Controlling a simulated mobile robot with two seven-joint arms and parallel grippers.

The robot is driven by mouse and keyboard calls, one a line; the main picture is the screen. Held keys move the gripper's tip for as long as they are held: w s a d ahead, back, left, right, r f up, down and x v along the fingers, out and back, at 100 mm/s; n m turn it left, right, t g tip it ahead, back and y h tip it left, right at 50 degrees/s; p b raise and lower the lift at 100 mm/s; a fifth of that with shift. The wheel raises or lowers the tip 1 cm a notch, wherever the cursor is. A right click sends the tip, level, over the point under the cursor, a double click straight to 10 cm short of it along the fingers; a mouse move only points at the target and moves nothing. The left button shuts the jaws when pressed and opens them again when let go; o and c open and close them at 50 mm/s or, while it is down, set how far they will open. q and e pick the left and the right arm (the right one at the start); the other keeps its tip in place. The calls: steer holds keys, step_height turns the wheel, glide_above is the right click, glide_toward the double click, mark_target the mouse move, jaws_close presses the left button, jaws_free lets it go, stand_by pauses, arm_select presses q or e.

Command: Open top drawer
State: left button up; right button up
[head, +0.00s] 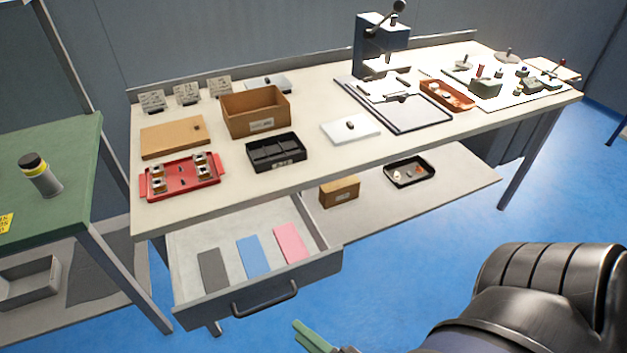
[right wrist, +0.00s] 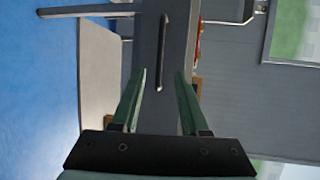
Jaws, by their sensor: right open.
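The top drawer (head: 320,262) under the left end of the workbench is pulled out, with its inside showing. A grey, a blue and a pink pad lie in it. Its dark bar handle (head: 265,298) is on the grey front; the handle also shows in the right wrist view (right wrist: 161,48). My right gripper (head: 308,335) has green fingers and is at the bottom of the head view, to the right of and below the handle. In the right wrist view the gripper (right wrist: 161,73) is open and empty, its fingers spread with the handle beyond them, apart from it. My left gripper is out of view.
The workbench (head: 310,160) carries a red tray (head: 182,180), a cardboard box (head: 256,112), a black tray (head: 276,152) and a press (head: 381,45). A lower shelf (head: 410,190) holds a small box and black tray. A green table (head: 60,170) stands left. Blue floor before the bench is free.

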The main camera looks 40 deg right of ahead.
steer(key=shift+v, duration=1.15)
steer(key=w+n+g+p, duration=0.1)
steer(key=n+g, duration=0.1)
steer(key=n, duration=0.4)
steer(key=w+a+n+g+p, duration=0.1)
steer(key=n+g+p, duration=0.1)
steer(key=n, duration=0.5)
steer(key=f+n+g+p, duration=0.1)
steer(key=n+g+p, duration=0.1)
steer(key=n, duration=0.4)
steer(key=shift+w+a+n, duration=0.3)
steer(key=shift+w, duration=0.1)
